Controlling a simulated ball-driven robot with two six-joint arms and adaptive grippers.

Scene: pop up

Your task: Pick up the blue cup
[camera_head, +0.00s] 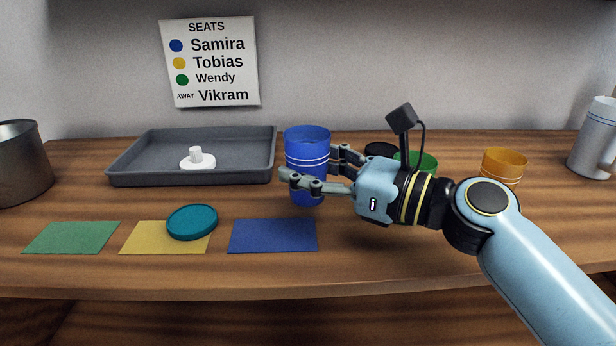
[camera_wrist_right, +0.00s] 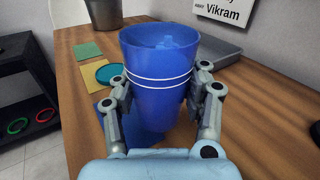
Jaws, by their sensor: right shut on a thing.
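The blue cup (camera_head: 307,146) with white stripes stands upright between the fingers of my right gripper (camera_head: 318,172) in the head view. My right gripper is shut on it from the right side. In the right wrist view the cup (camera_wrist_right: 160,62) fills the middle, with the right gripper's fingers (camera_wrist_right: 160,95) on both sides of it. I cannot tell clearly whether its base is off the table. My left gripper is not in view.
A grey tray (camera_head: 125,173) holding a white knobbed piece stands behind left. Green (camera_head: 72,237), yellow (camera_head: 140,240) and blue (camera_head: 272,236) mats lie in front, a teal disc (camera_head: 192,222) on the yellow one. Green (camera_head: 428,162) and orange (camera_head: 503,165) cups stand right.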

